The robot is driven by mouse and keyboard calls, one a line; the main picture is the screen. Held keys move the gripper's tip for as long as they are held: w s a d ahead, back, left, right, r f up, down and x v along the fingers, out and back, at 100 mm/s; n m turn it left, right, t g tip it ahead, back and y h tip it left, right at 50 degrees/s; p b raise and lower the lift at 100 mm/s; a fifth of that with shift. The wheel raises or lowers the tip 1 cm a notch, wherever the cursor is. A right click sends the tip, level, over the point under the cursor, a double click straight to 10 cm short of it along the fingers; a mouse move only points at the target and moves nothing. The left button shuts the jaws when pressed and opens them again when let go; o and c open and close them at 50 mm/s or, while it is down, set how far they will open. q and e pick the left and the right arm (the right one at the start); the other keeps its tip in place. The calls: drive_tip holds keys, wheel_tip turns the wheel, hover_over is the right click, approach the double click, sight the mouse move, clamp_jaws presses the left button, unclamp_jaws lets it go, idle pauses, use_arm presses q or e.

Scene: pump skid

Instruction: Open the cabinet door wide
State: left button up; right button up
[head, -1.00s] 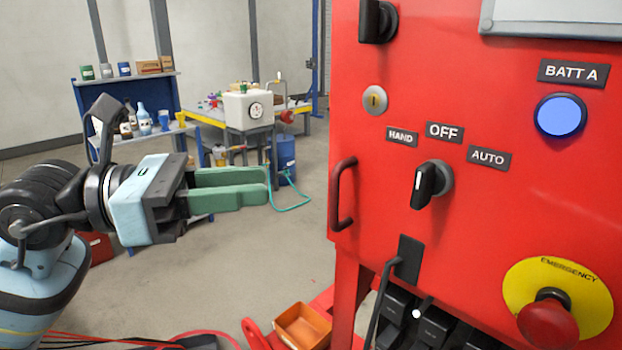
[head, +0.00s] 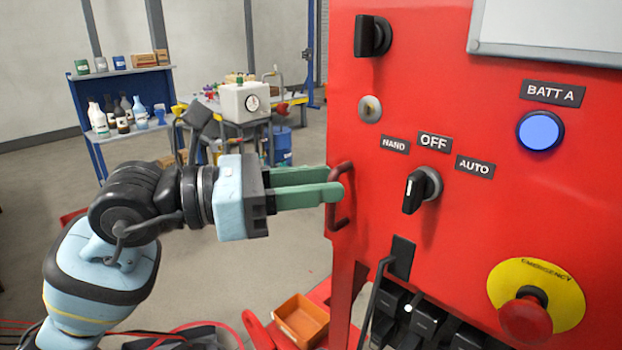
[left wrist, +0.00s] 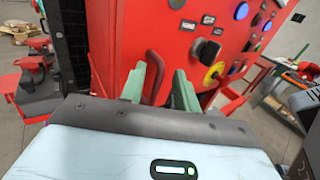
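The red cabinet door (head: 445,230) fills the right of the head view and looks shut. Its dark red bar handle (head: 340,195) stands upright near the left edge. My left gripper (head: 335,183) is level with the handle, its green fingertips reaching it in the head view. In the left wrist view, the two green fingers (left wrist: 160,88) are spread apart, with the handle (left wrist: 154,75) showing between them. I cannot tell whether either finger touches it. My right gripper is not in view.
The door carries a black selector switch (head: 421,190), a key lock (head: 370,109), a blue lamp (head: 540,130) and an emergency stop (head: 527,318). An orange bin (head: 302,320) sits low below the handle. Open floor lies left of the cabinet.

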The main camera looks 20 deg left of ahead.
use_arm(q)
clamp_jaws()
drive_tip(key=shift+s, duration=0.15)
idle(0.4)
